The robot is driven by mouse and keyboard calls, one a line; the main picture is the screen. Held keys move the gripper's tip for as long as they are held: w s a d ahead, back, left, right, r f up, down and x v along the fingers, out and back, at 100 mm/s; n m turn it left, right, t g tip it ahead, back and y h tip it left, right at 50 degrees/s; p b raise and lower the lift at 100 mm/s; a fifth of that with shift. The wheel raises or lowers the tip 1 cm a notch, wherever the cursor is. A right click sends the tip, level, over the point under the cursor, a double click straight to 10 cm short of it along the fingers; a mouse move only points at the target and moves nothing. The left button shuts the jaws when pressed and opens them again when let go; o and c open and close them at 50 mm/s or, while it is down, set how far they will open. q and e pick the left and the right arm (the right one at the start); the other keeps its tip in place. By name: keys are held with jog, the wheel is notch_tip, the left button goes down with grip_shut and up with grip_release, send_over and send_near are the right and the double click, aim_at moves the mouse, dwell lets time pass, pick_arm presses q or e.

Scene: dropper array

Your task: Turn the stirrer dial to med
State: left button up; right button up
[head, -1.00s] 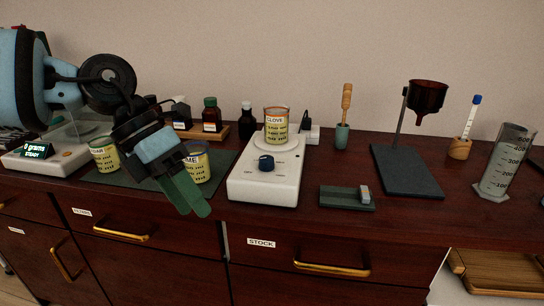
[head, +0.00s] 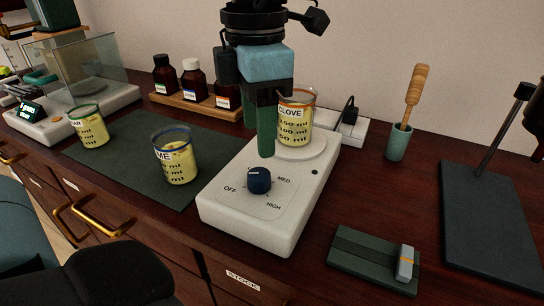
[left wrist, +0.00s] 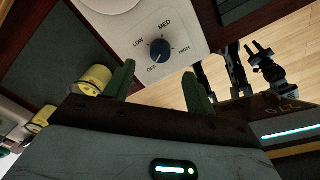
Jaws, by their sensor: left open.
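The stirrer (head: 225,208) is a white box with a dark blue dial (head: 259,180) on its sloped front. OFF, MED and HIGH show around the dial in the head view; the left wrist view also shows LOW. The dial (left wrist: 160,50) seems to point toward OFF in the left wrist view, though its mark is small. My left gripper (head: 271,140) points down above the stirrer, behind the dial in the head view, its green fingers apart and empty. In the left wrist view the dial lies ahead, between the fingertips (left wrist: 160,72). My right gripper is not in view.
A CLOVE beaker (head: 297,118) stands on the stirrer's plate, close behind my left fingers. Two labelled beakers (head: 178,165) (head: 90,130) are on the dark mat to the left. Brown bottles (head: 195,85) stand behind. A green tray (head: 365,262) lies to the right.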

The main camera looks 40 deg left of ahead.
aim_at(259, 173)
pick_arm(q)
jog(key=shift+s, duration=0.2)
jog(key=shift+f, duration=0.35)
notch_tip(259, 173, down, 6)
jog(key=shift+r+b, duration=0.1)
jog(key=shift+b, duration=0.2)
jog(key=shift+w+f, duration=0.1)
jog(key=shift+f, duration=0.55)
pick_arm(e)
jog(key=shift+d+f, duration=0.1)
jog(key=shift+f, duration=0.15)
pick_arm(q)
jog(key=shift+c, duration=0.3)
jog(key=c, duration=0.9)
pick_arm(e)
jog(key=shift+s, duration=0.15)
